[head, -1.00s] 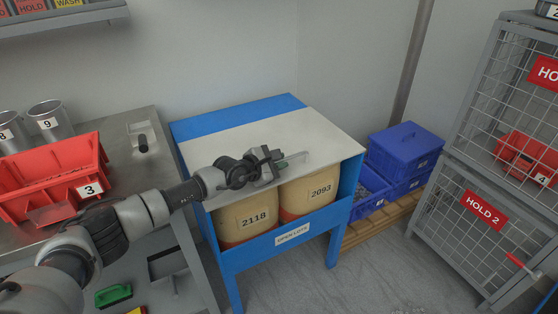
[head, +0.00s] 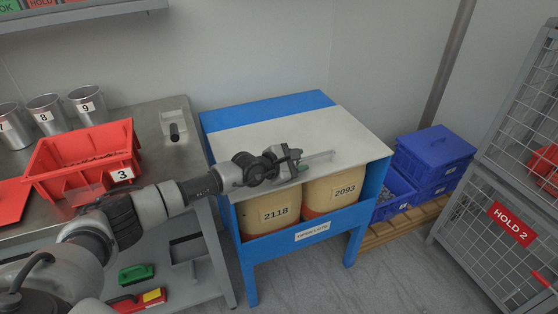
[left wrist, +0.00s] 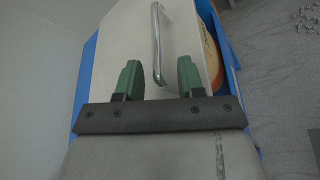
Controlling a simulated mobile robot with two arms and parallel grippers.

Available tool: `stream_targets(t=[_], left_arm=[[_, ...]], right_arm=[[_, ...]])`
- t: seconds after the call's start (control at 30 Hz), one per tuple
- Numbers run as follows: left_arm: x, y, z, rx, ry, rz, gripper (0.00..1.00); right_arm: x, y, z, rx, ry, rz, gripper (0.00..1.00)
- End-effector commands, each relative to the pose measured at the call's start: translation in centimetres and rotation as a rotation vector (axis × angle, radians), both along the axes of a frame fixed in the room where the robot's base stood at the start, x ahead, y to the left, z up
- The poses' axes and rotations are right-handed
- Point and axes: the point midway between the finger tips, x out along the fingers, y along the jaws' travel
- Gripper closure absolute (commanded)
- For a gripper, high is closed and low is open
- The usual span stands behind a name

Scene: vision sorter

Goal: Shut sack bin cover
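The blue sack bin (head: 254,253) has a pale cover (head: 290,127) lying over its top. The front stays open, and sacks 2118 (head: 275,214) and 2093 (head: 345,190) show below the cover's front edge. A metal bar handle (head: 320,156) runs along the cover near that edge. My left gripper (head: 291,163) is over the cover's front part at the handle's left end. In the left wrist view its green fingers (left wrist: 158,76) are wide apart, with the near end of the handle (left wrist: 156,38) between their tips and no contact visible. My right gripper is out of view.
A steel bench (head: 152,155) with a red bin 3 (head: 82,171) and metal cups stands left of the sack bin. Blue crates (head: 432,150) on a wooden pallet (head: 398,229) and a mesh cage (head: 490,235) stand to the right. Open floor lies in front.

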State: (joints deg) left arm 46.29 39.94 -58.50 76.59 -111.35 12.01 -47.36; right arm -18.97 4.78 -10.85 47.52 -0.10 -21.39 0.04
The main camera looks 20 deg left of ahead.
Motion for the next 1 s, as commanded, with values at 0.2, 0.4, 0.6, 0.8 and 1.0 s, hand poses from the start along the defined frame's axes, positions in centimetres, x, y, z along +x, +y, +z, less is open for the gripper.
stream_targets(t=[0.2, 0.4, 0.6, 0.8, 1.0], left_arm=[[-3.3, 2.1, 1.4, 0.002, 0.003, 0.002, 0.62], [-5.8, 3.6, 2.3, 0.003, 0.002, 0.001, 0.62], [-6.6, 4.0, 2.7, 0.002, 0.001, 0.001, 0.62], [-6.6, 4.1, 2.7, 0.003, 0.000, 0.000, 0.62], [-6.6, 4.0, 2.7, 0.002, 0.000, 0.000, 0.62]], right_arm=[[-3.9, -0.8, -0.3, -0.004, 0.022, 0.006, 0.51], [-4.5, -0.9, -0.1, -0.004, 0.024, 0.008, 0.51], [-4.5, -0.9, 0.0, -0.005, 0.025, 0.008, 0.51], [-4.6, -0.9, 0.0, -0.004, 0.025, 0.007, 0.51], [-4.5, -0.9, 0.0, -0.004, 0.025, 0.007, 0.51]])
